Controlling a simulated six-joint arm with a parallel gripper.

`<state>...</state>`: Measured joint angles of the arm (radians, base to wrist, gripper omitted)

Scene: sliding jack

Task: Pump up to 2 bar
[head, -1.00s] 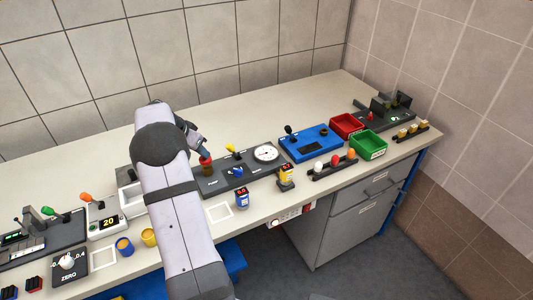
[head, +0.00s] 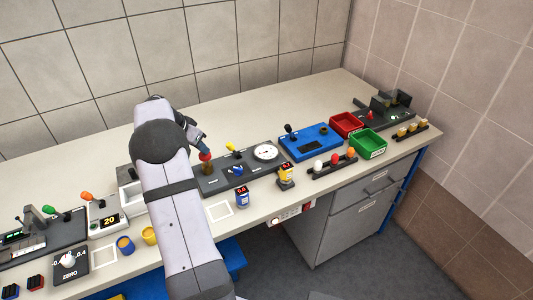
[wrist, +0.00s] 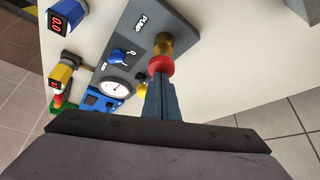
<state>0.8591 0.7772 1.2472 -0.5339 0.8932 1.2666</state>
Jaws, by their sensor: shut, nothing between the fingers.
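The dark grey pump panel (head: 213,187) lies on the bench with a white round gauge (head: 266,152), whose reading is too small to tell. A red ball knob (head: 205,156) sits on a brass pump body (head: 207,169) at its left end; the wrist view shows the knob (wrist: 160,65) and the PUMP label. A blue tap (head: 238,170) and a yellow lever (head: 231,147) are between pump and gauge. My gripper (head: 204,149) is shut and empty, its tips at the top of the red knob, apparently touching it; the wrist view shows the closed fingers (wrist: 159,82).
A blue display unit (head: 242,197) and a yellow one (head: 286,177) stand in front of the panel. A blue box (head: 310,140), red bin (head: 346,124) and green bin (head: 369,143) are to the right. The bench behind the panel is clear.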

